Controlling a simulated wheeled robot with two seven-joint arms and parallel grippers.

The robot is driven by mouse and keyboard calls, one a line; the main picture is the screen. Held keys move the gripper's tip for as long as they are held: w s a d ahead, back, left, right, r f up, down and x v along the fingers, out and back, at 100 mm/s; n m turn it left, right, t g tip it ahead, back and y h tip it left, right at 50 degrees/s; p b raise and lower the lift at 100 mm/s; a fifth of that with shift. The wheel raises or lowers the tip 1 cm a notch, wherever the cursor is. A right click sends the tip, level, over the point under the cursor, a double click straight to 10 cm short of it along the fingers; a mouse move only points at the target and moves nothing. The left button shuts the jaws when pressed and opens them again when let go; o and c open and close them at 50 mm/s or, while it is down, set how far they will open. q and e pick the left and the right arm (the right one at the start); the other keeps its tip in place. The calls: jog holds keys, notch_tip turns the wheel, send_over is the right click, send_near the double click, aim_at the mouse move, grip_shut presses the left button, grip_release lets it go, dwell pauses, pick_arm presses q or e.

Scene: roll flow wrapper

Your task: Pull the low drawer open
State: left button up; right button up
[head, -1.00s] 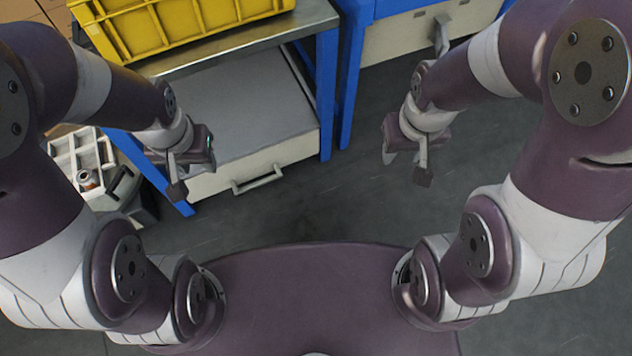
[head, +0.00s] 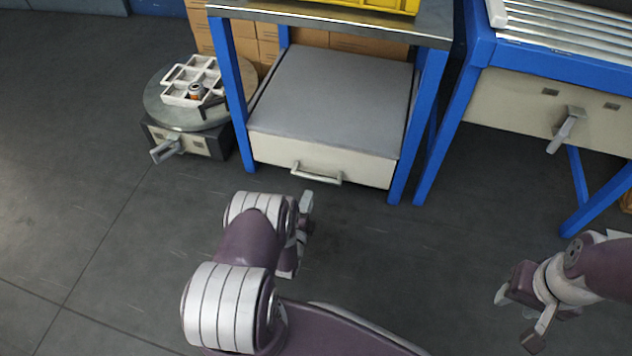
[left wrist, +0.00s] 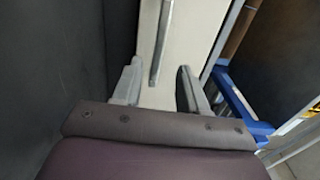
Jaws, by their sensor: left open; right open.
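The low drawer (head: 270,149) is a cream box with a grey top, under the blue-legged table. Its front sits about level with the front legs. Its pale bar handle (head: 317,175) is on the front. My left gripper (head: 300,235) is open and empty, a little in front of and below the handle in the head view. In the left wrist view the open fingers (left wrist: 160,86) point at the cream drawer front (left wrist: 195,45), with the handle (left wrist: 161,42) ahead between their lines, apart from them. My right gripper (head: 520,318) is open and empty over the floor, lower right.
A yellow crate (head: 370,4) stands on the table top (head: 330,18). A round grey stand (head: 180,112) with a white divided tray (head: 180,97) is left of the table. A second blue-framed bench (head: 520,100) with a lever is right. Floor before the drawer is clear.

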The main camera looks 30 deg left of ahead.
aim_at(316, 176)
pick_arm(q)
jog(key=b+x, duration=0.4)
jog(key=x, duration=0.5)
jog(key=shift+w+f, duration=0.2)
jog(key=shift+w+r, duration=0.2)
jog(key=shift+w, duration=0.15)
grip_shut()
